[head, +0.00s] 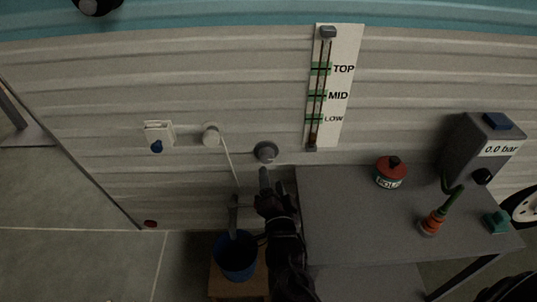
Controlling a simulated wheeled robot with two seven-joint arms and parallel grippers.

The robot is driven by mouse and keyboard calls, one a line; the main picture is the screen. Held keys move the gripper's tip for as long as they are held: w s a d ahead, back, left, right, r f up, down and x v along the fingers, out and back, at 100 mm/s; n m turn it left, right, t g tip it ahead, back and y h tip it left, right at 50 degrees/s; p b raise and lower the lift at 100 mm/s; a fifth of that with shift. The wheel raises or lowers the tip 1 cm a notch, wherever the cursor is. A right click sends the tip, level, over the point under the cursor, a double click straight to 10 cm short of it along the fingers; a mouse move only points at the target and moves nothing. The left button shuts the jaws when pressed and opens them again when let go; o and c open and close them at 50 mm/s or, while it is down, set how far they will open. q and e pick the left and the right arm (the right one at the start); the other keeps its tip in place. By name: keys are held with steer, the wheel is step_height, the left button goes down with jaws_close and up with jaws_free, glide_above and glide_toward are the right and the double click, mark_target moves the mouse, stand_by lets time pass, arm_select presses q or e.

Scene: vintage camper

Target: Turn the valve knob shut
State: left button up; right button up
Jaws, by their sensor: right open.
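A round grey knob (265,151) with a dark centre is on the ribbed wall, left of the level gauge; I take it to be the valve knob. My right gripper (270,182) is just below it in the head view, with its fingers pointing up toward it. The gripper is open, and I see nothing held between its fingers. A small gap shows between the fingertips and the knob; depth is hard to judge. A smaller blue knob (157,147) sits under a white wall box (158,131) farther left. My left gripper is not in view.
A grey spout (235,215) points down over a blue bucket (236,258) on a wooden stand. The level gauge (333,90) reads TOP, MID, LOW. A grey table (340,225) on the right holds a red-lidded tin (391,172) and a 0.0 bar unit (470,150).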

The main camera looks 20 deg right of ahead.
mark_target(268, 159)
steer(key=w, duration=0.3)
steer(key=w+d, duration=0.1)
steer(key=w, duration=0.3)
steer(key=shift+w+d+r, duration=0.1)
steer(key=shift+w+d, duration=0.1)
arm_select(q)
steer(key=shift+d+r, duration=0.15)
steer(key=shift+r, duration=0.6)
arm_select(e)
steer(key=c, duration=1)
